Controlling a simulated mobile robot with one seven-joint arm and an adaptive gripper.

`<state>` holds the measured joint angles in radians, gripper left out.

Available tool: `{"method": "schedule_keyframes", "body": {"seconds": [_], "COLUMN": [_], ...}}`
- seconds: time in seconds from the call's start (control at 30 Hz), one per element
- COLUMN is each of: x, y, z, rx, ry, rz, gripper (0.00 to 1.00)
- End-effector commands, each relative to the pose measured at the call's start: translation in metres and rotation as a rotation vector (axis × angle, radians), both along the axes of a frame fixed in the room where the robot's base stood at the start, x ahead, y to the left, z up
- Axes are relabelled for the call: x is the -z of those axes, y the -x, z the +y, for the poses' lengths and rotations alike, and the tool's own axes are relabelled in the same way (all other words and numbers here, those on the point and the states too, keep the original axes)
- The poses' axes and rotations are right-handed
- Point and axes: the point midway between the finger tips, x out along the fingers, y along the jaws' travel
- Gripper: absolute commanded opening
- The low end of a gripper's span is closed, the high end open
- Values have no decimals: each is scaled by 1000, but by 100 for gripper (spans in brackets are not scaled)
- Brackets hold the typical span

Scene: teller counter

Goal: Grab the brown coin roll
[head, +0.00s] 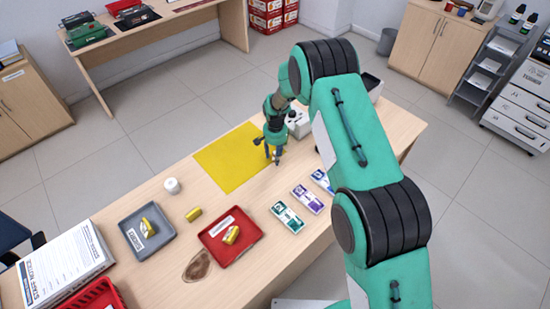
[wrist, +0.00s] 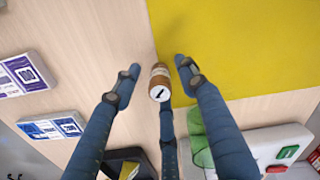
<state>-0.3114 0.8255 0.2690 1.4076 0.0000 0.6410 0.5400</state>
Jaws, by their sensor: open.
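The brown coin roll (wrist: 160,75) shows in the wrist view, lying at the edge of the yellow mat (wrist: 225,45), where the mat meets the bare wood. It has a pale end face with a dark mark. My gripper (wrist: 157,67) is open, with blue fingers spread to the left and right of the roll and another finger below it in the picture. I see no finger closed on the roll. In the head view my gripper (head: 271,156) is low over the right part of the yellow mat (head: 225,160); the brown roll cannot be made out there.
Yellow rolls lie in the grey tray (head: 130,245), in the red tray (head: 218,250) and on the wood (head: 194,214). A white cylinder (head: 172,185) stands nearby. Banknote packs (head: 287,217) lie right of the trays. A white machine (head: 300,125) stands behind my gripper.

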Motion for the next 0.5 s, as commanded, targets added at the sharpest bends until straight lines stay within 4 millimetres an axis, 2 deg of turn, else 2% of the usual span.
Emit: {"method": "schedule_keyframes", "body": {"seconds": [0.13, 0.5], "x": [8, 8], "y": [-1, -1], "z": [0, 0], "rx": [0, 0], "ry": [-1, -1], "rz": [-2, -1], "gripper": [42, 42]}}
